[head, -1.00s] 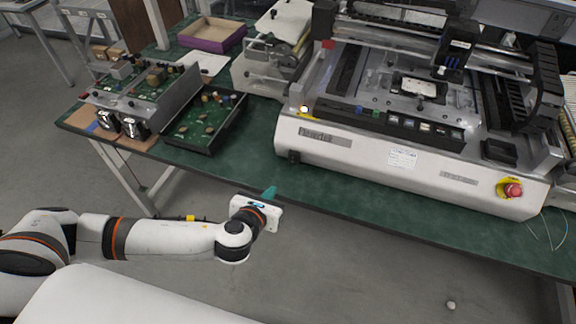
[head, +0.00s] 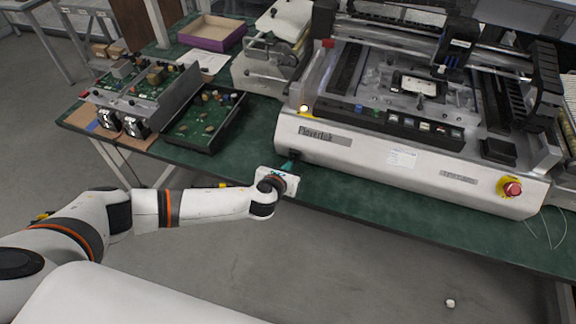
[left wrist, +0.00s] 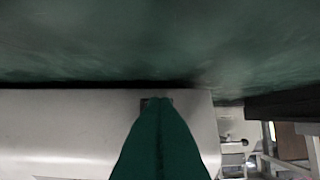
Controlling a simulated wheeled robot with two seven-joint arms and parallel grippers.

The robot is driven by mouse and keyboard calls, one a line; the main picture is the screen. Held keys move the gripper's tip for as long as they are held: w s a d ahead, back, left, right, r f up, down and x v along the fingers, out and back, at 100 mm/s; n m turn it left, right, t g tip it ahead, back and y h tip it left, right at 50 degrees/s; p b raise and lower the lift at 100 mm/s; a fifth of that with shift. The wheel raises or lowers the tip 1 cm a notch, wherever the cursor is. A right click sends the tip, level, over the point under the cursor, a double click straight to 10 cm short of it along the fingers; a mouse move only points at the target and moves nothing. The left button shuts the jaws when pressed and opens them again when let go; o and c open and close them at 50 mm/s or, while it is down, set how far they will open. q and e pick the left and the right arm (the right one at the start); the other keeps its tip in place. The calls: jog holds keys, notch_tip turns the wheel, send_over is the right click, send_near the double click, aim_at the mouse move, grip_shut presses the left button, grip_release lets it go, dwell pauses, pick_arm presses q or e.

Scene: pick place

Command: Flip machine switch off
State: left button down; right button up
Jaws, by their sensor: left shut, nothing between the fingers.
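The white machine (head: 345,155) stands on the green table, with its front panel facing me. A small black switch (head: 296,154) sits low at the left end of that panel. My left gripper (head: 288,166) has teal fingers, closed together and empty, with the tips at or very close to the switch. In the left wrist view the shut fingers (left wrist: 158,104) point at the white panel (left wrist: 60,130), and a small dark piece shows around the tips. The fingers hide most of it, so I cannot tell contact or the switch position. My right gripper is out of view.
A red stop button (head: 512,189) is on the machine's right front. A black tray with a circuit board (head: 204,115) and a metal electronics chassis (head: 150,95) lie to the left. The green table (head: 400,198) has a bare strip along its front edge.

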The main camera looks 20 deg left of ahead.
pick_arm(q)
jog(key=shift+w, duration=0.25)
jog(key=shift+w+f+b, duration=0.1)
jog(key=shift+f+b, duration=0.4)
jog(key=shift+b, duration=0.35)
jog(key=shift+w+r+p, duration=0.1)
jog(key=shift+r+p, duration=0.2)
jog(key=shift+r, duration=0.2)
jog(key=shift+r+p, duration=0.75)
jog(key=shift+p, duration=0.25)
jog(key=shift+f, duration=0.1)
